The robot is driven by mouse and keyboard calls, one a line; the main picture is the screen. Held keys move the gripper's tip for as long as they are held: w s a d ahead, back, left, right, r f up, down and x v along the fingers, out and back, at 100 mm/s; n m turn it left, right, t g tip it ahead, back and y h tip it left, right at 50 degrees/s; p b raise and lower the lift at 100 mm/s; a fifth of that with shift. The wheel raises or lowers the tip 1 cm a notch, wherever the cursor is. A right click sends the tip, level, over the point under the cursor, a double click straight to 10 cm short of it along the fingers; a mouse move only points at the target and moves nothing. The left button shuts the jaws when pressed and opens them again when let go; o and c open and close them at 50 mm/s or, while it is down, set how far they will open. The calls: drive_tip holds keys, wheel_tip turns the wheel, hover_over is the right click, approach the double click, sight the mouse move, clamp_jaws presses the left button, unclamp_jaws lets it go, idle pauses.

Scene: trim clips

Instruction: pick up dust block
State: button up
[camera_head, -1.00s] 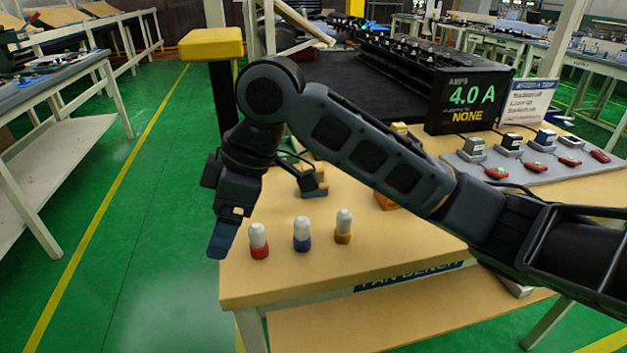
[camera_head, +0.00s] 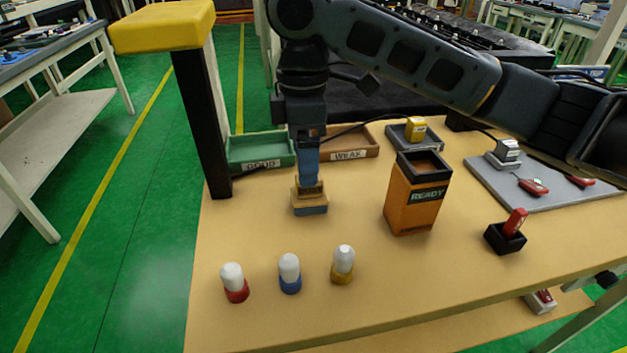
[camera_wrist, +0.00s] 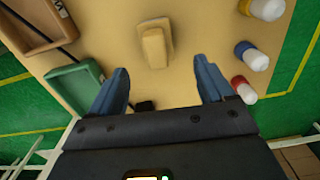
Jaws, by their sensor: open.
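The dust block (camera_head: 310,205) appears to be the small tan block with a raised grip and a blue-grey lower layer, standing on the tan bench. My gripper (camera_head: 311,184) points down, and its fingertips overlap the block's top in the head view. In the wrist view the block (camera_wrist: 156,48) shows its tan top beyond my gripper (camera_wrist: 162,68). The blue fingers are spread apart with nothing between them, and the block lies ahead of the gap. The exact height above the block is hard to tell.
Capped bottles in red (camera_head: 234,283), blue (camera_head: 290,273) and yellow (camera_head: 343,264) stand nearer the front. An orange READY box (camera_head: 412,197) stands right. Trays GOOD (camera_head: 261,148) and WEAK (camera_head: 354,142) lie behind. A yellow-topped post (camera_head: 163,26) rises left.

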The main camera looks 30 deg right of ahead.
sight(309, 192)
drive_tip(key=shift+d+f, duration=0.2)
drive_tip(key=shift+f, duration=1.7)
drive_tip(key=shift+d+f, duration=0.2)
drive_tip(key=shift+f, duration=1.7)
drive_tip(key=c, duration=1.2)
